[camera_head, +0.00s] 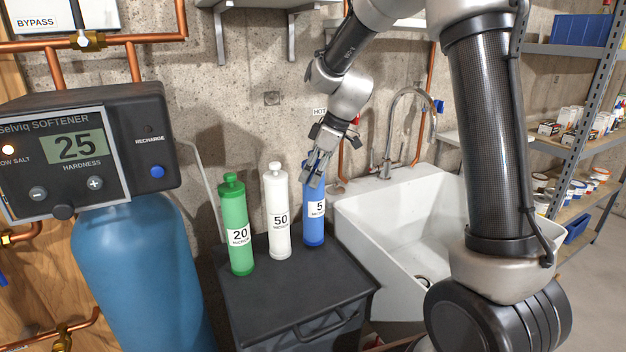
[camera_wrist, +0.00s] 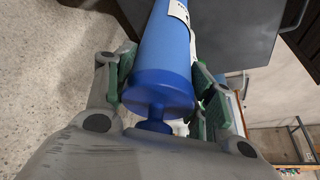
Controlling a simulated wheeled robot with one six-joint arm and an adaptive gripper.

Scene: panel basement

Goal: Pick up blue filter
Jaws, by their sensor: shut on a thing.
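The blue filter (camera_head: 314,226) has a white label reading "5 micron". It stands upright at the right end of a row of filters on a dark cabinet top (camera_head: 330,283). My gripper (camera_head: 315,172) comes down from above and is shut on the upper part of the blue filter. In the wrist view the blue filter (camera_wrist: 166,60) lies between the two green-padded fingers (camera_wrist: 160,85), with its knob towards the palm. The fingers hide part of its top in the head view.
A white filter (camera_head: 279,215) marked 50 stands close to the left, and a green filter (camera_head: 235,225) marked 20 beyond it. A white sink (camera_head: 400,215) with a curved faucet (camera_head: 397,130) is on the right. A blue softener tank (camera_head: 140,265) stands at left.

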